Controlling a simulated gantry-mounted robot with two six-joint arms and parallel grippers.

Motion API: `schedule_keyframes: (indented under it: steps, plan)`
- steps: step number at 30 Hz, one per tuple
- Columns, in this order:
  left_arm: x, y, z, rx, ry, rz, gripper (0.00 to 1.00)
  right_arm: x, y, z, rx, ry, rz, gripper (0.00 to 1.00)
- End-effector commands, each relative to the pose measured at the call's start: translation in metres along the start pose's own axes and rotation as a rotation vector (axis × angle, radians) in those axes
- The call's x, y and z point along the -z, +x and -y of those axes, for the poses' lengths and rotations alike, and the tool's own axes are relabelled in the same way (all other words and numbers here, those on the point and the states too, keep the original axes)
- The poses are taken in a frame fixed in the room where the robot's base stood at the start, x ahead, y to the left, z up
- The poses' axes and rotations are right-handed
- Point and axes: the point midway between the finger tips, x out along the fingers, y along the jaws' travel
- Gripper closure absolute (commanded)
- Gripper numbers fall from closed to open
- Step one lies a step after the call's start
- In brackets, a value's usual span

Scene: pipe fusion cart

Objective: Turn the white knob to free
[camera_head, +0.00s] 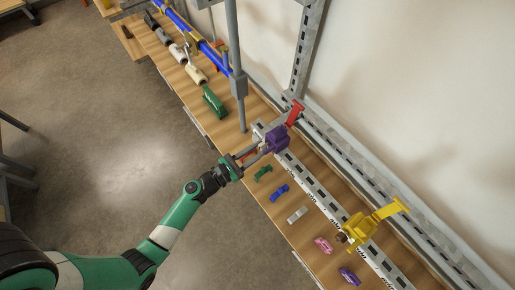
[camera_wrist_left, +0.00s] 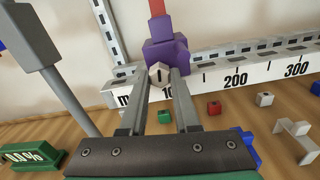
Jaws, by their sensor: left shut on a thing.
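The white knob (camera_wrist_left: 159,75) sits on the front of a purple clamp block (camera_wrist_left: 166,53), above the white scale rail (camera_wrist_left: 222,80). It has a dark upright mark on its face. In the head view the purple block (camera_head: 277,138) carries a raised red lever (camera_head: 294,113), and the gripper largely hides the knob. My left gripper (camera_head: 257,153) reaches the block from the left. In the left wrist view its fingers (camera_wrist_left: 160,84) are on both sides of the knob, shut on it. My right gripper is in neither view.
A yellow clamp (camera_head: 361,228) stands farther along the rail. Small coloured parts, including a green one (camera_head: 263,173) and a blue one (camera_head: 279,192), lie on the wooden bench in front. A grey post (camera_head: 238,85) rises just left of the purple block.

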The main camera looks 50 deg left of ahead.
Motion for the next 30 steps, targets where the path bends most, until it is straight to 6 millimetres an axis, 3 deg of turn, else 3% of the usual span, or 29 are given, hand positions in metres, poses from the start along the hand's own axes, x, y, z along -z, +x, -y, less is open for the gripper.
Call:
schedule_keyframes:
  steps: [8,9,14,26,30]
  plan:
    - [-0.001,0.000,0.000,0.000,0.000,0.002,1.00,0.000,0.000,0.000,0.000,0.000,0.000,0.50]
    - [-0.001,0.000,0.000,0.000,0.000,0.002,0.68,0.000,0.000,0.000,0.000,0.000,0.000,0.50]
    - [-0.001,0.000,0.000,0.000,0.000,0.001,0.40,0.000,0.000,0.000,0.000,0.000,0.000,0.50]
    - [0.000,-0.001,0.000,0.000,0.000,0.000,0.40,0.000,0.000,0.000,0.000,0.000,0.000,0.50]
    - [0.001,-0.013,-0.001,-0.003,-0.001,-0.003,0.40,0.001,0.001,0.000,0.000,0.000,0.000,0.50]
